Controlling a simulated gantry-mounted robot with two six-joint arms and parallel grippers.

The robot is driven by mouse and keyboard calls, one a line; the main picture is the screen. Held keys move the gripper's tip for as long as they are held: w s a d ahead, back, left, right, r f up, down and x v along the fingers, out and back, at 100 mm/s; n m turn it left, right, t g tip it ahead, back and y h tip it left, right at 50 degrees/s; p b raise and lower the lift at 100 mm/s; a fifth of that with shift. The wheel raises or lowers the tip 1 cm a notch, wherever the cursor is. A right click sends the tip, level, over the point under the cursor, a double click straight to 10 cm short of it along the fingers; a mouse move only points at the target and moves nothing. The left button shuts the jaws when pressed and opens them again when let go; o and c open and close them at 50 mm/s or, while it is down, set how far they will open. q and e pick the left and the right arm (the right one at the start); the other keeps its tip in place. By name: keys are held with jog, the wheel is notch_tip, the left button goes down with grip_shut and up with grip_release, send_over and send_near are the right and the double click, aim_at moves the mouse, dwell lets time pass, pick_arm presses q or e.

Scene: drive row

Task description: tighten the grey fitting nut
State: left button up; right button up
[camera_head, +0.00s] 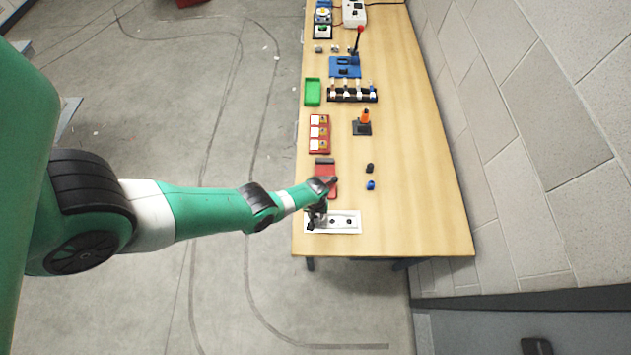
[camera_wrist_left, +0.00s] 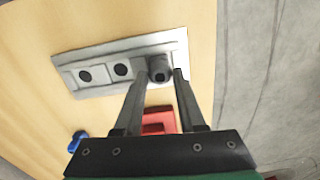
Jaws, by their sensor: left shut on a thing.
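A white plate (camera_head: 355,226) lies at the near end of the wooden bench, and it also shows in the left wrist view (camera_wrist_left: 142,47). Two dark round openings show in it. The grey fitting nut (camera_wrist_left: 159,70) sits at the plate's right end in the left wrist view. My left gripper (camera_wrist_left: 159,76) is shut on it, with one finger on each side. In the head view my left gripper (camera_head: 316,221) is over the plate's left end and hides the nut. My right gripper is in neither view.
A red holder (camera_head: 332,192) lies just beyond the plate, partly under my left wrist. A blue piece (camera_head: 371,185) and a black piece (camera_head: 370,168) stand to its right. Farther back are a red tray (camera_head: 319,134) and a green tray (camera_head: 313,92). The bench's right side is clear.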

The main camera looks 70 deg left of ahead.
pick_arm(q)
jog(key=m, duration=1.4)
jog(key=shift+m, duration=0.3)
jog(key=m, duration=0.6)
jog(key=o, duration=0.5)
jog(key=shift+m, duration=0.9)
jog(key=o, duration=1)
